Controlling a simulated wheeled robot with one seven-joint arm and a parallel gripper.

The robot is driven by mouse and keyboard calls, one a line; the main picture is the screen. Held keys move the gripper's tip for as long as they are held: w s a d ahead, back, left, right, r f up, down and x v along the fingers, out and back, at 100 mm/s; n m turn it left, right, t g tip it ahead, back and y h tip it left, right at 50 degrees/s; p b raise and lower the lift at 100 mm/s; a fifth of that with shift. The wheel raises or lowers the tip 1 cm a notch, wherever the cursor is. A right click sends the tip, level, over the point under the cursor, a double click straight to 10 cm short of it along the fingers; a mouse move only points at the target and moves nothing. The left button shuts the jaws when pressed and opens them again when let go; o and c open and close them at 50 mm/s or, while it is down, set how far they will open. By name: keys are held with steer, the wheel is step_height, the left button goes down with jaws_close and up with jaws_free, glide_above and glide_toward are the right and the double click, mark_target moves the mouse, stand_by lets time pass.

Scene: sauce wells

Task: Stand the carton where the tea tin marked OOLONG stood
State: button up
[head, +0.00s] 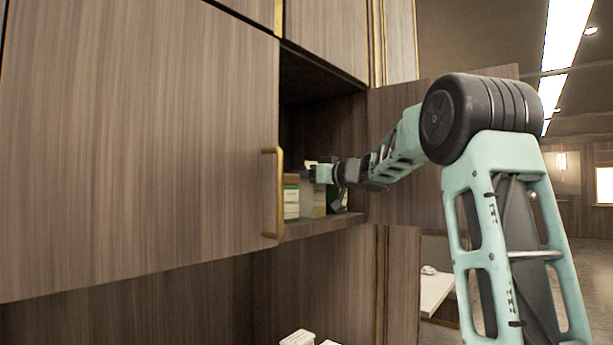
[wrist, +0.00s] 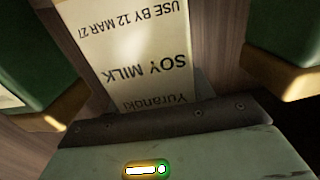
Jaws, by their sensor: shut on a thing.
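The carton (wrist: 125,45) is pale with dark print reading SOY MILK, upside down in the wrist view. It stands close in front of my gripper's body, and the gripper is shut on it. In the head view my gripper (head: 320,173) reaches into the open cupboard, among the things on its shelf. Its fingertips are hard to make out, and the carton is partly hidden there. I cannot tell whether the carton touches the shelf. No OOLONG marking is readable in either view.
A green container with a pale label (head: 291,198) stands left of my gripper on the cupboard shelf (head: 310,222). Dark green shapes flank the carton closely in the wrist view. A closed door with a brass handle (head: 269,193) borders the opening on the left.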

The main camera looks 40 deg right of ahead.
steer(key=o, duration=1.3)
steer(key=shift+f, duration=0.1)
steer(key=shift+o, duration=0.2)
steer(key=s+d+b, duration=0.1)
steer(key=s+b, duration=0.5)
steer(key=s, duration=0.6)
steer(key=shift+d, duration=0.35)
